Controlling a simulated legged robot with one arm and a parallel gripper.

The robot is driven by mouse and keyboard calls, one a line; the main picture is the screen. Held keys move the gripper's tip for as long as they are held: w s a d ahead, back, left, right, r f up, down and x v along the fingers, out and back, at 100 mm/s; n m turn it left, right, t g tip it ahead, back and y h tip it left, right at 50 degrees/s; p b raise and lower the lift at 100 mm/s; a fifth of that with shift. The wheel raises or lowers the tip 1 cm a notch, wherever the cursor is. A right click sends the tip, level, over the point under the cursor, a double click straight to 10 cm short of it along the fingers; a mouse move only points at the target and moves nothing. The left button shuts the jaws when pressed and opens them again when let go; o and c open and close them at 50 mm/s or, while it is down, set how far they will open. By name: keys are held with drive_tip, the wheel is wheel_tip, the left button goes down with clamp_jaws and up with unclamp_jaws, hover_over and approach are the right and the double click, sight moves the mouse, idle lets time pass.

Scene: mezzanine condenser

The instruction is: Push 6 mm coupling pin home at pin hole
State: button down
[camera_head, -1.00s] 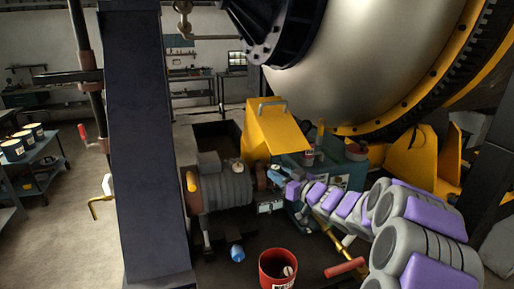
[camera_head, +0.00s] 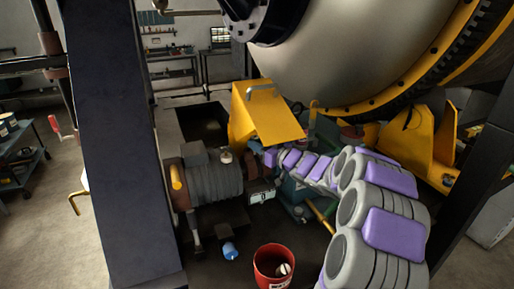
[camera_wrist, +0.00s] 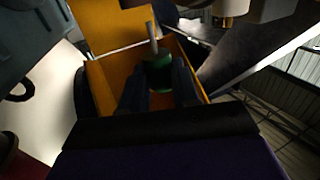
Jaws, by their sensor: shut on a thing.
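In the wrist view, two dark fingers (camera_wrist: 158,88) are shut on a green piece (camera_wrist: 158,72) with a thin grey rod standing out of its far end; it appears to be the coupling pin. The rod's tip (camera_wrist: 150,26) points away from my gripper, in front of a yellow-orange housing (camera_wrist: 110,40). In the head view, my gripper (camera_head: 254,151) is at the coupling area between the grey ribbed motor (camera_head: 215,183) and the yellow guard (camera_head: 265,118). The fingers and pin are too small to make out there. I cannot make out the pin hole in either view.
A large drum with a yellow toothed ring fills the back right. A small grey box (camera_head: 262,196) sits below my gripper. A red bucket (camera_head: 273,268) and a blue object (camera_head: 230,250) are on the floor in front. A dark column (camera_head: 115,150) stands at left.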

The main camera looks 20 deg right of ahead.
drive_tip(key=x, duration=0.5)
drive_tip(key=shift+w+d+r+p, duration=0.15)
drive_tip(key=shift+w+d+p, duration=0.1)
drive_tip(key=shift+p, duration=0.1)
drive_tip(key=shift+w+d, duration=0.15)
drive_tip(key=shift+d, duration=0.8)
drive_tip(key=shift+a, duration=0.95)
drive_tip(key=shift+d, duration=0.5)
drive_tip(key=shift+a, duration=0.4)
